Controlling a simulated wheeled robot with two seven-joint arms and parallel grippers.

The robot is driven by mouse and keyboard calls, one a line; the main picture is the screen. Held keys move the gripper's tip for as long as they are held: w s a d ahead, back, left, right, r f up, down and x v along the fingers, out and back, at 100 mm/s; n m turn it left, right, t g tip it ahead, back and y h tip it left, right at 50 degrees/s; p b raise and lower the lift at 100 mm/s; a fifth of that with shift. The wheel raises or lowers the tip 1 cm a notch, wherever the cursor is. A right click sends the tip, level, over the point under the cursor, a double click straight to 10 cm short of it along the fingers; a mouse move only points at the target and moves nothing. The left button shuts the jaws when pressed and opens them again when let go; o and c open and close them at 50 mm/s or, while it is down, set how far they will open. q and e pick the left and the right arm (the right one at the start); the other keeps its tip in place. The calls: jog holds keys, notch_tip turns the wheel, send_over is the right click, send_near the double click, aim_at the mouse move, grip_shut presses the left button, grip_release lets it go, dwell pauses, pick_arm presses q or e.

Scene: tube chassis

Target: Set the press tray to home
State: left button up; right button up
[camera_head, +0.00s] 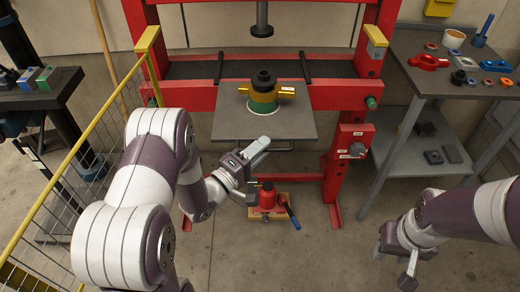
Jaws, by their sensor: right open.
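The press tray (228,125) is a flat grey plate jutting forward from the red press (190,97). It carries a stacked part: a green ring (263,106), a yellow collar with side lugs (286,91) and a black cap (263,78). A thin dark bar (288,149), perhaps the tray's handle, shows below its front edge. My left gripper (256,150) is at the tray's front edge, just left of this bar; contact and its finger gap are unclear. My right gripper (393,266) is open and empty, low over the floor at the right.
The press ram (262,20) hangs above the stacked part. A red bottle jack (267,196) stands on the floor below the tray. A yellow-railed mesh fence (70,170) is at the left. A grey workbench (425,80) with several parts stands at the right.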

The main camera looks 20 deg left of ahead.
pick_arm(q)
grip_shut()
jog(key=shift+w, duration=0.15)
